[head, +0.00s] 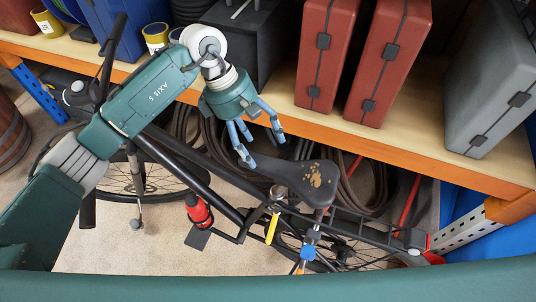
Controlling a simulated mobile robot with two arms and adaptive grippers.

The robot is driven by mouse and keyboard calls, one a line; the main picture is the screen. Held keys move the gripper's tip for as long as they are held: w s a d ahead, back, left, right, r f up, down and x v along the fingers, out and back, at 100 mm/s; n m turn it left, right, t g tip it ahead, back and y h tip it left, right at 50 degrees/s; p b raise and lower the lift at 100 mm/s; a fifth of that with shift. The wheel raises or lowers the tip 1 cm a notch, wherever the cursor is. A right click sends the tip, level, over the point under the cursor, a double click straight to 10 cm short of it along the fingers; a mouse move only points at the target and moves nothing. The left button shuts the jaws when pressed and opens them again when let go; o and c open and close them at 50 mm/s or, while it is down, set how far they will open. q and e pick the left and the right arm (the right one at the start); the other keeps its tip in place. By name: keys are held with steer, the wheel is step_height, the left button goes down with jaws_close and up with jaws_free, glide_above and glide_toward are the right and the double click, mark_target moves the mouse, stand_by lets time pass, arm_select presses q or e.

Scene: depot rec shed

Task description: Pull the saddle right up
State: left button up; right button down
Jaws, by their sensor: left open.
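The dark saddle (288,173) with a worn tan patch sits low on a black bicycle (178,158), close above its frame. A yellow lever (272,229) hangs below the saddle, beside the frame. My left gripper (258,150) is open and empty, its blue-grey fingers pointing down just above and left of the saddle's nose. In this single view I cannot tell whether a finger touches the saddle. The seat post is mostly hidden under the saddle. My right gripper is not in view.
A wooden shelf with an orange edge (390,150) runs behind the bicycle, bearing red cases (392,60), a grey case (490,80) and a black box (250,40). Coiled hoses (362,185) lie under the shelf. Floor (110,245) is clear at lower left.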

mark_target(268, 158)
arm_select(q)
steer(key=p+x, duration=0.1)
steer(key=x, duration=0.4)
steer(key=shift+s+d+f, duration=0.1)
steer(key=shift+d+f, duration=0.05)
steer(key=shift+d, duration=0.05)
steer(key=shift+d+f, duration=0.1)
steer(key=shift+f, duration=0.4)
steer(key=shift+c, duration=0.2)
